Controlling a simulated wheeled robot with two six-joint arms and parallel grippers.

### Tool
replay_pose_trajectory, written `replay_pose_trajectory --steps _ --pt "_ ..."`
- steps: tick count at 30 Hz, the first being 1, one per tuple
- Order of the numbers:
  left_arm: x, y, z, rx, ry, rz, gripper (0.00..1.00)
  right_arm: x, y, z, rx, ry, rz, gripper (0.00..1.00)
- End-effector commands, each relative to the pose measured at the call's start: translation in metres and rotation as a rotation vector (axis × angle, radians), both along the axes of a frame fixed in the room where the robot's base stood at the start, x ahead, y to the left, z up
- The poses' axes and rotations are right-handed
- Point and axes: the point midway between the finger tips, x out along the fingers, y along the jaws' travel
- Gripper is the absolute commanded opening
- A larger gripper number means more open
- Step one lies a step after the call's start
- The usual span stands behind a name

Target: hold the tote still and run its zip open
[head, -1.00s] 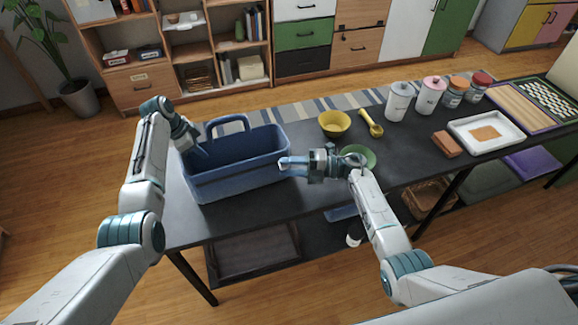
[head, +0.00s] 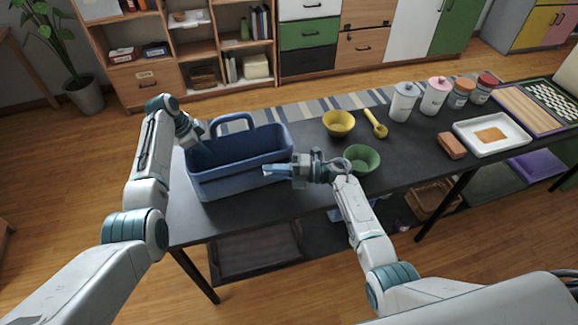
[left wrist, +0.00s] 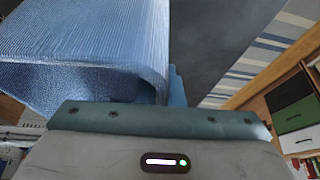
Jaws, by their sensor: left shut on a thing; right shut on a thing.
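The blue tote (head: 235,182) stands upright on the dark table, its handle (head: 232,121) raised at the back. My left gripper (head: 203,141) is shut on the tote's wall at the left end. The tote's ribbed blue fabric (left wrist: 85,50) fills much of the left wrist view, beyond my gripper's body. The zip's line and pull cannot be made out.
A green bowl (head: 362,158) stands close to my right wrist. A yellow bowl (head: 338,123) and a yellow scoop (head: 376,124) are behind it. Jars (head: 403,101), a brown block (head: 452,146) and a white tray (head: 510,143) are further right.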

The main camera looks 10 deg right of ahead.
Motion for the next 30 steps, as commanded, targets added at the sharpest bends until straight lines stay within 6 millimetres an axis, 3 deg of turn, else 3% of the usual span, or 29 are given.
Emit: replay_pose_trajectory --steps 4,14,15,18,26,30 --pt "0.000 -0.001 0.001 -0.002 -0.001 -0.001 0.00 -0.004 0.021 -0.001 -0.001 0.002 0.000 0.00" --pt "0.000 -0.001 0.001 -0.002 -0.001 -0.001 0.00 -0.004 0.024 -0.001 -0.001 0.002 -0.001 0.00" --pt "0.000 -0.001 0.001 -0.002 -0.001 -0.001 0.00 -0.004 0.024 -0.001 -0.001 0.002 -0.001 0.19" --pt "0.000 -0.001 0.001 -0.002 -0.001 -0.001 0.00 -0.004 0.024 -0.001 -0.001 0.002 -0.001 0.36" --pt "0.000 0.000 0.001 -0.001 -0.001 -0.001 0.00 -0.004 0.023 0.000 -0.002 0.001 -0.001 0.36" --pt "0.000 0.000 0.001 -0.001 -0.001 -0.001 0.00 -0.006 0.013 -0.001 -0.004 0.002 -0.002 0.36"
